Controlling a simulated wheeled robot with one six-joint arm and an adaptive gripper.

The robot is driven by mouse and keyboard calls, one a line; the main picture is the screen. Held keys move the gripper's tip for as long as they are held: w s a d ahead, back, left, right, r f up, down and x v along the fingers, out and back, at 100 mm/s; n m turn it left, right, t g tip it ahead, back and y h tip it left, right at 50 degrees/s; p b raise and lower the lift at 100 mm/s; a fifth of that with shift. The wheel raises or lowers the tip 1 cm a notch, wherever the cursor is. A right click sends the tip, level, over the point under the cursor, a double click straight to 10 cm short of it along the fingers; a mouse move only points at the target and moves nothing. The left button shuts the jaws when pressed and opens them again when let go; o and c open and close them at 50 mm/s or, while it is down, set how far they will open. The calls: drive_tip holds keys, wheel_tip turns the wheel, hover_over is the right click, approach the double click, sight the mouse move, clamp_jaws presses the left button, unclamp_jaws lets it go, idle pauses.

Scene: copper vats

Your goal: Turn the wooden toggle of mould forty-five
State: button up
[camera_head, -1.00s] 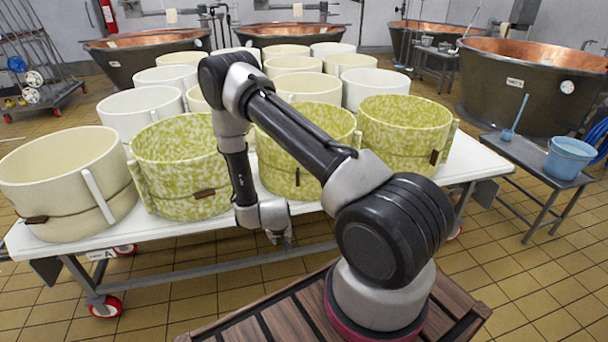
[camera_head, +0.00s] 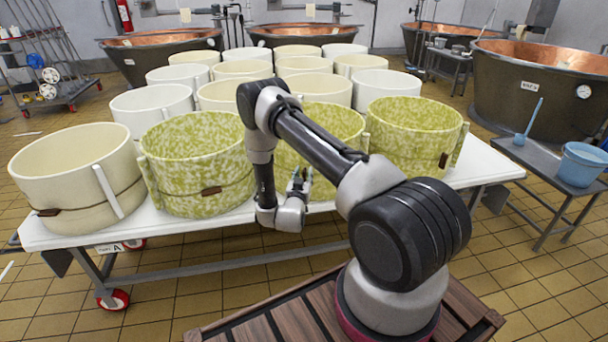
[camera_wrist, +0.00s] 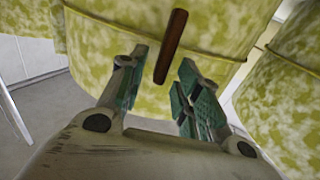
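A green-mottled mould (camera_head: 327,122) stands in the front row of the table, partly hidden behind my arm; I take it to be the one filling the middle of the wrist view (camera_wrist: 100,50). No number is readable on it. Its brown wooden toggle (camera_wrist: 170,48) shows in the wrist view, slanted, top leaning right; in the head view my arm hides it. My gripper (camera_head: 301,180) is raised in front of this mould. In the wrist view my gripper (camera_wrist: 163,60) is open, its green-padded fingers on either side of the toggle's lower part. I see no contact.
Another green mould (camera_head: 200,160) with its own toggle stands to the left, and one more (camera_head: 415,130) to the right. A cream mould (camera_head: 75,170) is at the far left of the white table (camera_head: 250,222). A side table holds a blue bucket (camera_head: 580,165).

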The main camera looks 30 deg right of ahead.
drive_tip(key=shift+w+d, duration=0.4)
drive_tip(key=shift+w, duration=0.15)
drive_tip(key=shift+c, duration=0.2)
clamp_jaws()
